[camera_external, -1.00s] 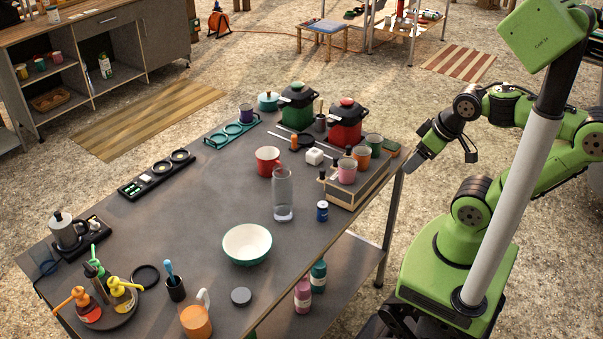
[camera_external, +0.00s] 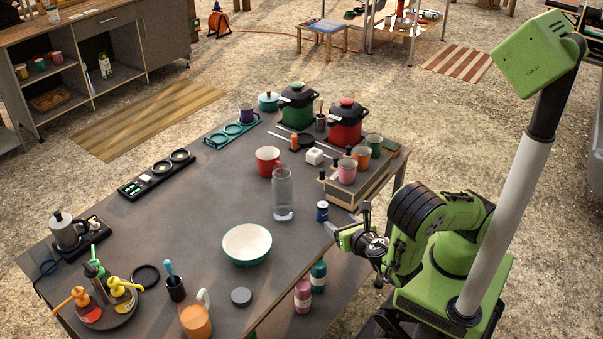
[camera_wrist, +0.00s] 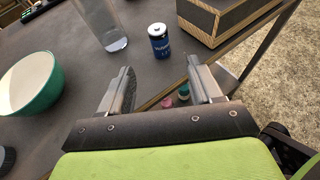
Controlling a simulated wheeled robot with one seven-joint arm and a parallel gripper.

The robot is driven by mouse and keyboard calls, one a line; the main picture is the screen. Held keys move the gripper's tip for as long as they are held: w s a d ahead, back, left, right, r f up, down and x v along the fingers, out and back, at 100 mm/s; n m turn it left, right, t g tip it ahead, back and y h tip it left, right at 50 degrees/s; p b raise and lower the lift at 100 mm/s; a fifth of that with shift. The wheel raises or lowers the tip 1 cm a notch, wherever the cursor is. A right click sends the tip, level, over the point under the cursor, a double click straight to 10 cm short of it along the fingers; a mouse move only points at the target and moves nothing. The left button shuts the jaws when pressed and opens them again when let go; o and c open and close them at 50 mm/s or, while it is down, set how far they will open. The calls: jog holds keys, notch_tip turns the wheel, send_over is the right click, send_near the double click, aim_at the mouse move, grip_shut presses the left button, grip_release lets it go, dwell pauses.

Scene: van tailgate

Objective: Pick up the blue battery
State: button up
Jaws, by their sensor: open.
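The blue battery (camera_external: 322,211) stands upright on the dark table near its right edge, a small blue cylinder with a pale top. In the wrist view the battery (camera_wrist: 159,41) stands beyond my fingertips, a little above the gap between them. My gripper (camera_external: 349,219) is at the table's right edge, beside the battery and apart from it. In the wrist view my gripper (camera_wrist: 158,75) has its two fingers spread, with nothing between them.
A clear glass (camera_external: 283,193) stands just left of the battery. A wooden box (camera_external: 352,193) carrying cups is behind it. A white and green bowl (camera_external: 247,244) sits to the left. Bottles (camera_external: 318,276) stand on the lower shelf.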

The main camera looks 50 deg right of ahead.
aim_at(320, 209)
jog(key=b+x, duration=0.5)
jog(key=x, duration=1)
jog(key=shift+a, duration=0.1)
jog(key=shift+s, duration=0.1)
